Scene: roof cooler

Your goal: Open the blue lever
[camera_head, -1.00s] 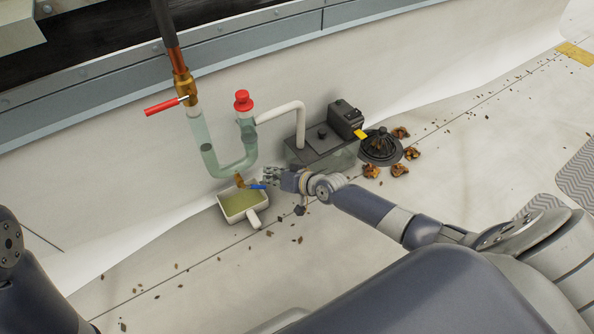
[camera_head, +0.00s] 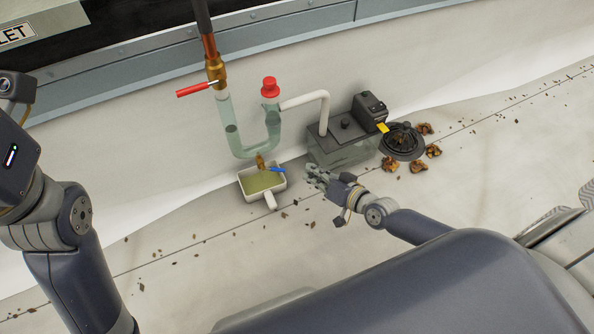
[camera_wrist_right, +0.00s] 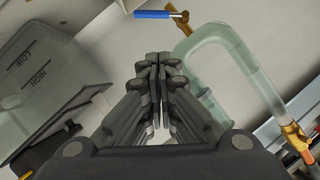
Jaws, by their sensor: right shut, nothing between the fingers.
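The blue lever (camera_head: 277,170) sticks out to the right from a small brass valve (camera_head: 261,160) at the bottom of the clear U-shaped tube (camera_head: 240,143). The blue lever also shows at the top of the right wrist view (camera_wrist_right: 152,14), beyond the fingertips. My right gripper (camera_head: 314,178) is shut and empty, to the right of the lever with a gap between them. Its closed fingers fill the middle of the right wrist view (camera_wrist_right: 160,62). My left arm (camera_head: 65,230) shows at the left, but its gripper is out of view.
A pan (camera_head: 246,188) with yellowish liquid sits below the valve. A red lever (camera_head: 193,90) and a red cap (camera_head: 269,87) are above. A pump box (camera_head: 340,150) stands behind my right gripper, with a black drain cover (camera_head: 402,143) and dead leaves beside it.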

